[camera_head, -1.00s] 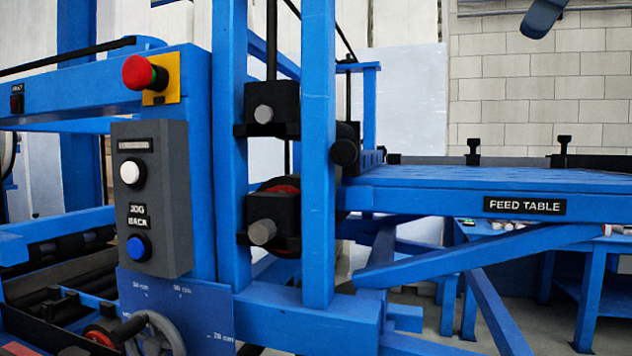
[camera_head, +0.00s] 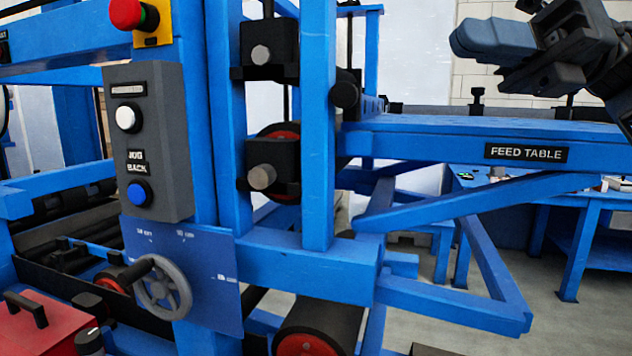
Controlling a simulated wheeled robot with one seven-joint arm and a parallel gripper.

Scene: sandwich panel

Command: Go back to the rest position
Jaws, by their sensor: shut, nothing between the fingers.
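My gripper (camera_head: 462,42) is at the upper right of the head view, pointing left, with its blue-grey fingers together and nothing between them. It appears above the feed table (camera_head: 430,128) and apart from it. Part of my dark arm shows behind the gripper and runs out of the right edge. The rest of the arm is out of view.
The blue machine frame (camera_head: 318,130) fills the left and middle. It carries a control box (camera_head: 150,165), a red stop button (camera_head: 126,14) and a handwheel (camera_head: 165,288). A red box (camera_head: 38,325) is at the lower left. Grey floor (camera_head: 540,290) shows at the lower right.

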